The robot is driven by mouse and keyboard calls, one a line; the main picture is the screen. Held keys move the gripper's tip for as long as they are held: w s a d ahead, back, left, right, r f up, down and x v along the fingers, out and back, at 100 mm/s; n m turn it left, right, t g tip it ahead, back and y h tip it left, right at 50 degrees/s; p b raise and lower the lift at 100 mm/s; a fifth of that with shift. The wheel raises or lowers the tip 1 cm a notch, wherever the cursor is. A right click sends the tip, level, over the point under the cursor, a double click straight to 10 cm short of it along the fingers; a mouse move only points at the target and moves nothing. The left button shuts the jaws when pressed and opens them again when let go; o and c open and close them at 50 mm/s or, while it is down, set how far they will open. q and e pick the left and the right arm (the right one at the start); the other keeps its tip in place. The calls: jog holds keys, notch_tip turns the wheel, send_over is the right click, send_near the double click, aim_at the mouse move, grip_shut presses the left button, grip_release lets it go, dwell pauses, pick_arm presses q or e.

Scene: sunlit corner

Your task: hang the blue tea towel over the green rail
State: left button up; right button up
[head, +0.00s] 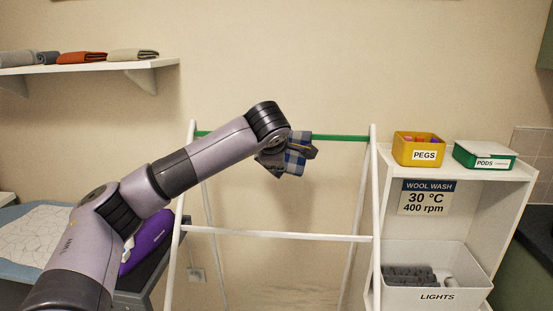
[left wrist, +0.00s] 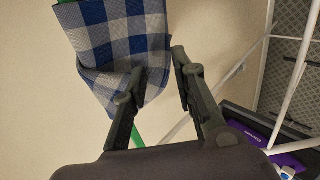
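The blue, white and grey checked tea towel (head: 297,151) is at the green rail (head: 342,138) of the white drying rack, right of the rail's middle. Its top covers a stretch of the rail, so it appears draped over it; its far side is hidden. In the left wrist view the towel (left wrist: 118,45) lies at upper left, with green rail (left wrist: 138,139) showing beyond its lower edge. My right gripper is out of view.
The white rack (head: 270,235) has a lower crossbar. A shelf unit right of it holds a yellow pegs box (head: 418,149), a green pods box (head: 484,156) and a lights bin (head: 435,275). A purple item (head: 148,240) lies left. A wall shelf (head: 90,67) holds folded cloths.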

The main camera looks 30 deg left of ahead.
pick_arm(q)
jog(key=shift+o, duration=0.2)
jog(key=o, duration=0.6)
jog(key=shift+c, duration=0.2)
jog(key=s+d+b, duration=0.4)
jog(key=s+d, duration=0.1)
jog(key=s, duration=0.5)
jog(key=shift+s+d, duration=0.25)
jog(key=shift+d, duration=0.15)
